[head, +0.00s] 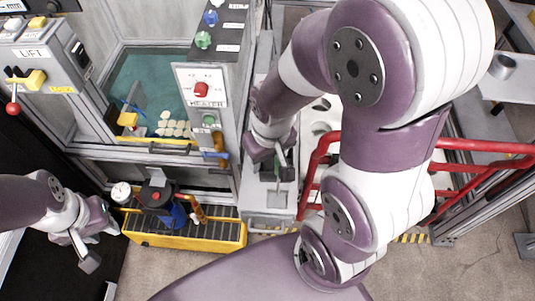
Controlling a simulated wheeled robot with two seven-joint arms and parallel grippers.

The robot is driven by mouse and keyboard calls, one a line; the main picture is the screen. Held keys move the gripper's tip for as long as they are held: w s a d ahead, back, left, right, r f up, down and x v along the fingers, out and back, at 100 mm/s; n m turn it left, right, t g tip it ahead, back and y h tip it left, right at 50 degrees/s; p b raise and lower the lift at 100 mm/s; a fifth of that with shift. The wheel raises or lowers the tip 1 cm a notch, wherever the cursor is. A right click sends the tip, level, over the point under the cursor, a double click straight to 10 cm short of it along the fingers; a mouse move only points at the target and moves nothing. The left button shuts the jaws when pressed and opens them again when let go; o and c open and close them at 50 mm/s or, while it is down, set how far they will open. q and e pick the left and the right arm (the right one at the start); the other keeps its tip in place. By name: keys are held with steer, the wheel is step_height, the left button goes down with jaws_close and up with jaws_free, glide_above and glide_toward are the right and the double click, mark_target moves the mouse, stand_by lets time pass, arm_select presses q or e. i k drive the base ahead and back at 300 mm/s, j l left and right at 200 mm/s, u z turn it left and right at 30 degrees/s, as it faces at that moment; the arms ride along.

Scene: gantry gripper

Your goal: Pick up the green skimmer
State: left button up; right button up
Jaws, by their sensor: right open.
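My left gripper (86,253) is low at the left, over the dark floor mat and away from the green piece. Its jaw opening cannot be made out.
A yellow tray (185,240) with a dark ribbed top holds several tools and a gauge. A glass-fronted tank (155,85) with pale pieces inside stands behind it. A heater panel (201,85) rises left of my right gripper. Red rails (310,165) stand to its right.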

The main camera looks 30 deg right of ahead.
mark_target(276, 199)
steer(key=l+z, duration=0.15)
steer(key=z, duration=0.9)
steer(key=l+u, duration=0.35)
steer(key=l, duration=0.35)
steer(key=l+u, duration=0.3)
steer(key=l, duration=0.35)
steer(key=k, duration=0.05)
